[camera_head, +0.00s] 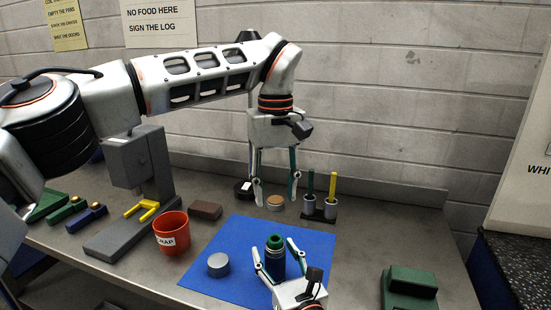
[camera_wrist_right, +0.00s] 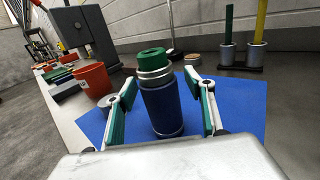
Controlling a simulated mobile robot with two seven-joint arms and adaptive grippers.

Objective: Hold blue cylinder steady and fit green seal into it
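The blue cylinder (camera_head: 275,266) stands upright on the blue mat, with a silver collar at its top. It also shows in the right wrist view (camera_wrist_right: 162,112). The green ring-shaped seal (camera_head: 275,241) sits on the collar, also seen in the wrist view as a green seal (camera_wrist_right: 152,57); how deep it sits is unclear. My right gripper (camera_head: 276,250) has its fingers either side of the cylinder, with narrow gaps showing in the wrist view. My left gripper (camera_head: 275,183) is open and empty, raised behind the cylinder.
The blue mat (camera_head: 315,245) also bears a grey disc (camera_head: 218,265). A red bin (camera_head: 172,235), a grey press (camera_head: 140,170) and a brown block (camera_head: 205,210) are left. Behind are a tan-topped round (camera_head: 275,202) and a holder (camera_head: 320,211) with upright sticks. A green box (camera_head: 409,290) is right.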

